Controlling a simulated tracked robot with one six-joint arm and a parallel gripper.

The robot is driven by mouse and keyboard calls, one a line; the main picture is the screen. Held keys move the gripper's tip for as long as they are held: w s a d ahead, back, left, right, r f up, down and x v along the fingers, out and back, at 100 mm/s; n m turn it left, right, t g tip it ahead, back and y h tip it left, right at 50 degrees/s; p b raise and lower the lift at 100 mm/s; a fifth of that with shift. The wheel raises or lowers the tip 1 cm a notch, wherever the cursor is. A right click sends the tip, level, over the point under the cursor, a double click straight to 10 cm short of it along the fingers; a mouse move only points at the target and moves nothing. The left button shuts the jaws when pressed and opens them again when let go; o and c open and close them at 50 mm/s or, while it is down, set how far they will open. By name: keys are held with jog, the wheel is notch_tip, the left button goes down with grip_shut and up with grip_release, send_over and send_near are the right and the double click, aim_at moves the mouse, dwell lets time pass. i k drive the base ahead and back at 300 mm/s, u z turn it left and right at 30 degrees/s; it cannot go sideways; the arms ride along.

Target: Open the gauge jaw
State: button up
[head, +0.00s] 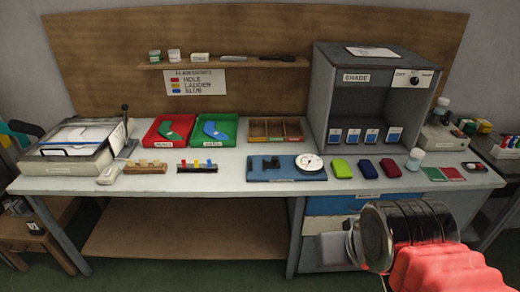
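The gauge (287,175) is a blue base plate lying flat on the bench, right of centre. My arm, with a red bellows sleeve and a metal drum, shows at the lower right, in front of the bench and well apart from the gauge. The fingers of my gripper do not show.
Green, blue and red cases (366,168) lie right of the gauge. A grey shade cabinet (322,99) stands behind them. A divided wooden tray (276,140) is behind the gauge. Red (157,140) and green (225,143) trays hold sock shapes. The bench front (220,184) is mostly clear.

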aim_at(274, 164)
jog(key=u, duration=0.55)
jog(key=i, duration=0.85)
jog(key=u, duration=0.55)
